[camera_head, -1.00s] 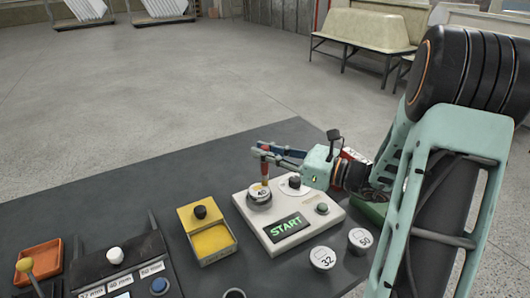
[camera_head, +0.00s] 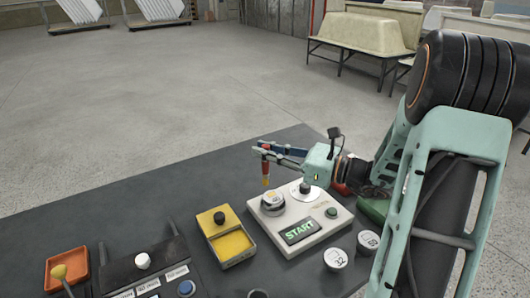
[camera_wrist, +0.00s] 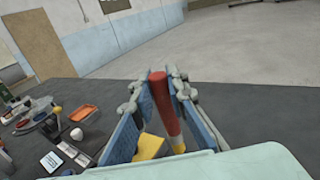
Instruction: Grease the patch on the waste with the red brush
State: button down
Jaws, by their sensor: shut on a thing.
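My gripper (camera_head: 264,150) is shut on the red brush (camera_head: 266,169), which hangs roughly upright with its yellowish tip down. The brush's red handle also shows between the blue finger pads in the wrist view (camera_wrist: 166,108). The waste, a pale round piece with a dark top marking (camera_head: 272,203), sits at the left of a white device (camera_head: 325,229) with a green START display. In the head view, the brush tip appears above and slightly left of the waste, apart from it. The patch is too small to make out.
An open yellow box (camera_head: 233,246) with a black knob stands left of the device. Discs marked 32 (camera_head: 336,259) and 50 (camera_head: 367,241) lie at its right front. An orange tray (camera_head: 66,267) and a dark unit with a white knob (camera_head: 143,261) are farther left.

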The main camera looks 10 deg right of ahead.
jog(key=shift+r+p, duration=1.2)
jog(key=shift+r, duration=0.45)
